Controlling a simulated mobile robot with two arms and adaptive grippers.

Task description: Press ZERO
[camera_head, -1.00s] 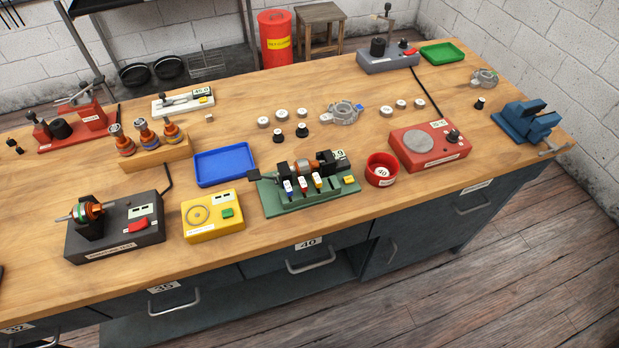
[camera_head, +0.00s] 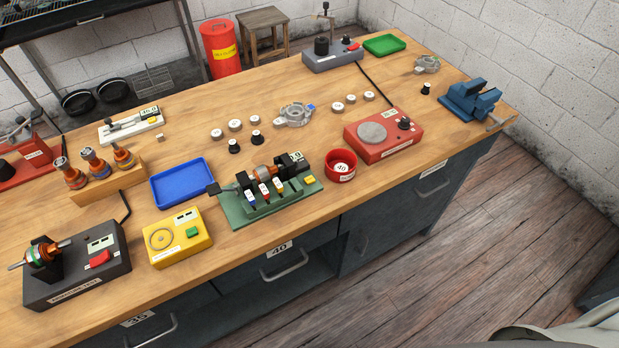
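No label reading ZERO is legible. A green fixture (camera_head: 245,218) stands at the bench's middle front, with a shaft-like part, several coloured indicators, a small display (camera_head: 297,157) and a yellow button (camera_head: 310,180). A white gauge (camera_head: 115,136) at the back left also has a display and a small yellow button (camera_head: 153,120). A yellow tester (camera_head: 163,258) carries a green button (camera_head: 193,232). A dark tester (camera_head: 75,285) at the front left has a display, a red switch (camera_head: 99,259) and a rotor on its stand. Neither gripper is in view.
A blue tray (camera_head: 183,183), a red bowl (camera_head: 341,175) and a red device with a round plate (camera_head: 383,147) stand on the wooden bench. A blue vise (camera_head: 470,98) is at the right end. Rotors stand on a wooden block (camera_head: 108,187). Bare wood lies behind the blue tray.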

